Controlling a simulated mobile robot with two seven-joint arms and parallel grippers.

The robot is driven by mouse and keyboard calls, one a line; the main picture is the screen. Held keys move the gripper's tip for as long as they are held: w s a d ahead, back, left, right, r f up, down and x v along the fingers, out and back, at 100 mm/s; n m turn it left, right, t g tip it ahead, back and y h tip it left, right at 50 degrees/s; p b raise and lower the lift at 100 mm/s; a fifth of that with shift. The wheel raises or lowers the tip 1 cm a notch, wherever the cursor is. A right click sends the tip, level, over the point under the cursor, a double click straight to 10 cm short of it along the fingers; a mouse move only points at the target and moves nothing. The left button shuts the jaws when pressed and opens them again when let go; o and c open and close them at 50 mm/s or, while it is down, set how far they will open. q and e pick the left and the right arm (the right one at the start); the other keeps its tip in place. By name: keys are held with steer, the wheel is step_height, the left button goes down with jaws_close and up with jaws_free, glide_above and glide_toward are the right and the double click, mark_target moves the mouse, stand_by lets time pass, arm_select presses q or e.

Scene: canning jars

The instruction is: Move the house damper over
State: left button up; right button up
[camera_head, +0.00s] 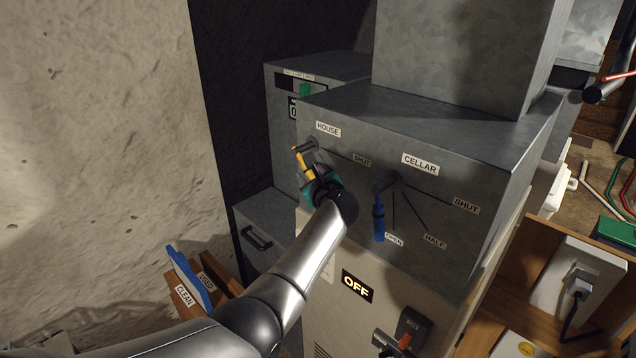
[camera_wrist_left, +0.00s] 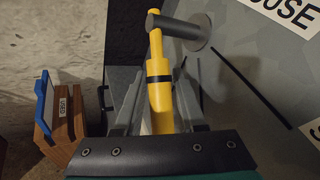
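The house damper's yellow handle (camera_head: 301,160) hangs down from a grey pivot below the HOUSE label (camera_head: 328,129), on the front of a grey metal box. A line runs from the pivot to a SHUT label (camera_head: 362,160) at its right; the handle is not along that line. My left gripper (camera_head: 312,178) is at the handle's lower part and hides its end. In the left wrist view, the yellow handle (camera_wrist_left: 159,88) lies between the two fingers (camera_wrist_left: 160,105), with a gap beside it. My right gripper is not in view.
The cellar damper's blue handle (camera_head: 379,215) hangs to the right, close to my left arm, with OPEN, HALF and SHUT labels around it. An OFF sign (camera_head: 357,286) and a switch (camera_head: 403,338) are below. A wooden holder (camera_head: 213,272) stands at lower left.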

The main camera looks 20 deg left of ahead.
arm_select(q)
steer(key=p+v, duration=0.1)
steer(key=v, duration=1.4)
steer(key=s+d+f+n+g+h+b, duration=0.1)
steer(key=s+f+n+g+h+b, duration=0.15)
steer(key=f, duration=1.45)
steer(key=s+d+f+n+g+h+b, duration=0.1)
steer(key=s+d+f+h+b, duration=0.2)
steer(key=f, duration=1.3)
steer(key=s+f+n+g+h+b, duration=0.1)
steer(key=s+f+n+g+b, duration=0.15)
steer(key=s+f, duration=0.65)
steer(key=s+f+n+g+h+b, duration=0.1)
steer(key=s+f+n+b, duration=0.2)
steer(key=s+f, duration=0.65)
steer(key=s+a+f+n+g+h+b, duration=0.1)
steer(key=s+a+f+n+g+b, duration=0.1)
steer(key=s+f+n, duration=0.4)
steer(key=s+a+f+n+g+h+b, duration=0.1)
steer(key=s+f+n+b, duration=0.4)
steer(key=s+f, duration=0.8)
steer(key=s+a+g, duration=0.1)
steer(key=s, duration=0.7)
steer(key=shift+f+n, duration=0.4)
steer(key=shift+s, duration=0.1)
